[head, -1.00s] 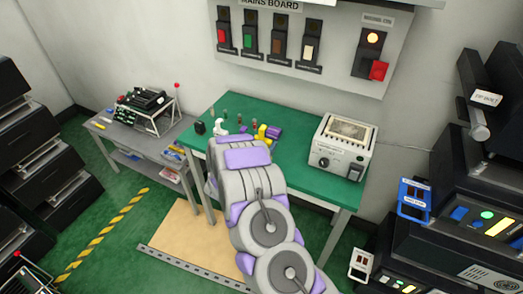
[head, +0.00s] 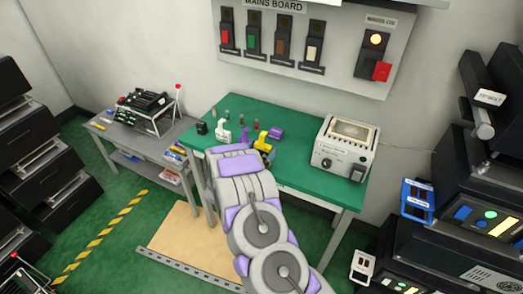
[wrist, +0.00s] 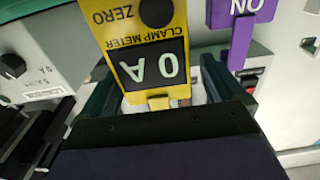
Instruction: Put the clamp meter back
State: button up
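The clamp meter (wrist: 150,65) is yellow with a dark display reading "0 A", and its lettering is upside down in the wrist view. In the head view a yellow object (head: 263,142), apparently the meter, stands on the green table just beyond my arm's end. My gripper (wrist: 160,90) has its dark fingers spread, one on each side of the meter's near end. A gap shows between the right finger and the meter; contact on the left side is unclear. The fingertips are hidden behind my wrist in the head view.
A white piece (head: 223,136) and small pegs are on the green table (head: 300,182). A grey boxed instrument (head: 342,150) sits at its right end. The mains board (head: 310,45) hangs behind.

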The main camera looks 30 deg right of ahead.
jog(key=shift+o, duration=0.2)
jog(key=shift+d, duration=0.2)
jog(key=shift+s+a, duration=0.2)
jog(key=shift+s, duration=0.1)
jog(key=p+v, duration=0.1)
jog(key=v, duration=1)
jog(key=shift+p, duration=0.35)
